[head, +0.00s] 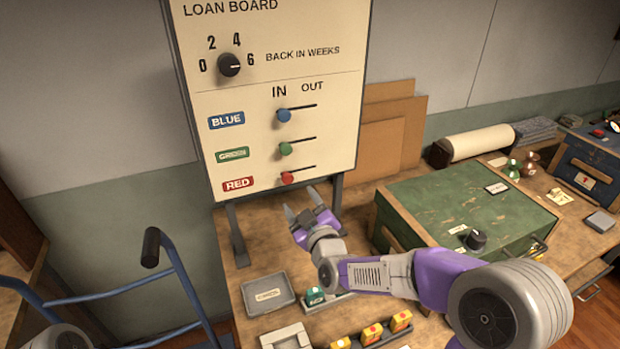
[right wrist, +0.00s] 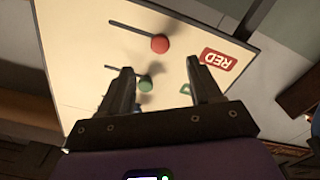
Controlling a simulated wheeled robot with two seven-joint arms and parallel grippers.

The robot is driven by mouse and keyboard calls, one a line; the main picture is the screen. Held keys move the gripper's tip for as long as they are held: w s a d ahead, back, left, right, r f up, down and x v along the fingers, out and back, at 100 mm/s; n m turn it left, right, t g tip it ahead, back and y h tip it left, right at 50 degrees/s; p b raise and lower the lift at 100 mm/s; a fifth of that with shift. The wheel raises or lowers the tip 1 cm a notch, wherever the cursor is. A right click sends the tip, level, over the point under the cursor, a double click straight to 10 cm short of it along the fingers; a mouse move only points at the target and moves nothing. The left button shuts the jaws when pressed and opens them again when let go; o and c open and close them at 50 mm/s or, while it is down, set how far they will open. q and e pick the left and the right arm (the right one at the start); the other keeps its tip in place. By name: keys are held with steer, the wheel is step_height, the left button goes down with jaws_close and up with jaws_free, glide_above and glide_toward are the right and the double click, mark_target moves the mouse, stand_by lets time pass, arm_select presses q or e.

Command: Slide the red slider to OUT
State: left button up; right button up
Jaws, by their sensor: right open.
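The loan board (head: 330,130) stands upright at the back of the bench. Its red slider (head: 287,178) sits at the left end of its slot, under IN, beside the RED label (head: 238,184). The red slider knob also shows in the right wrist view (right wrist: 160,44), beyond the fingers. My right gripper (head: 303,196) is open and empty, just below and right of the red slider, apart from it. Its fingers show in the right wrist view (right wrist: 163,85), with the green knob (right wrist: 145,82) seen between them. My left gripper is not in view.
The blue slider (head: 284,115) and green slider (head: 285,149) are also at the left of their slots. A dial (head: 229,65) is above. A green case (head: 460,205) stands to the right. A grey tray (head: 268,294) and small boxes lie in front.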

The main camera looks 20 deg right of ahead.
mark_target(289, 180)
steer(key=w+p, duration=0.3)
steer(key=w, duration=0.6)
steer(key=shift+w+a, duration=0.15)
steer(key=shift+w, duration=0.15)
steer(key=c, duration=0.8)
